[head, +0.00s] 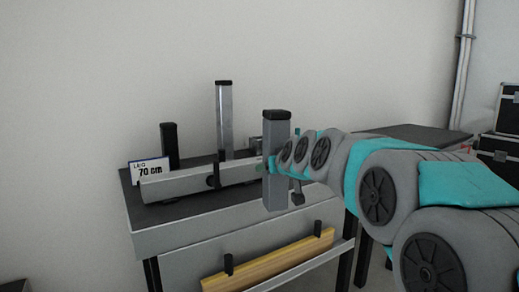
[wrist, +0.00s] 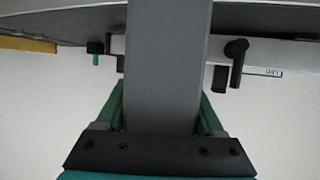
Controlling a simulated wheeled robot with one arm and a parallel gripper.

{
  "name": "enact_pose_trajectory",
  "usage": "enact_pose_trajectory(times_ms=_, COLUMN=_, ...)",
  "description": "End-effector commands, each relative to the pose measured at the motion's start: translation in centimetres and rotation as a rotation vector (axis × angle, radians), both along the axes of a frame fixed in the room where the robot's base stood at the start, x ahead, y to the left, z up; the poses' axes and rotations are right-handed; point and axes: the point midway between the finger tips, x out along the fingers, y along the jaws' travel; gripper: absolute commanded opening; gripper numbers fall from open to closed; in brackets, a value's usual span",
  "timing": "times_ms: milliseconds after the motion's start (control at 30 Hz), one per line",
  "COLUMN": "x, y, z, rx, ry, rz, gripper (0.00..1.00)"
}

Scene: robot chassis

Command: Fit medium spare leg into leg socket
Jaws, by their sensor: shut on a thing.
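A grey square leg (head: 277,150) with a black cap stands upright in my gripper (head: 272,167), held in front of the bench's right part. In the wrist view the grey leg (wrist: 168,60) runs up between the green fingers of my gripper (wrist: 163,105), which is shut on it. A silver leg (head: 224,115) with a black cap and a dark leg (head: 169,146) stand behind on the bench. The leg's lower end is in view, apart from the bench top as far as I can tell. I cannot make out the leg socket.
A dark table (head: 420,134) and black cases (head: 497,150) stand at right.

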Motion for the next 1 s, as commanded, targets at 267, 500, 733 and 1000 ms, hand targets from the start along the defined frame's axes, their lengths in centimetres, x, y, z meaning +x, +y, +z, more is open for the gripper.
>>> enact_pose_trajectory(times_ms=267, x=-1.5, y=-5.7, z=-8.5, rx=-0.009, ry=0.002, rz=-0.241, gripper=0.0)
enact_pose_trajectory(times_ms=500, x=-2.4, y=-10.0, z=-15.0, rx=-0.006, ry=0.0, rz=-0.43, gripper=0.0)
enact_pose_trajectory(times_ms=733, x=-2.9, y=-12.1, z=-18.3, rx=-0.003, ry=0.003, rz=-0.525, gripper=0.0)
enact_pose_trajectory(times_ms=1000, x=-3.3, y=-13.8, z=-20.8, rx=-0.001, ry=-0.002, rz=-0.603, gripper=0.0)
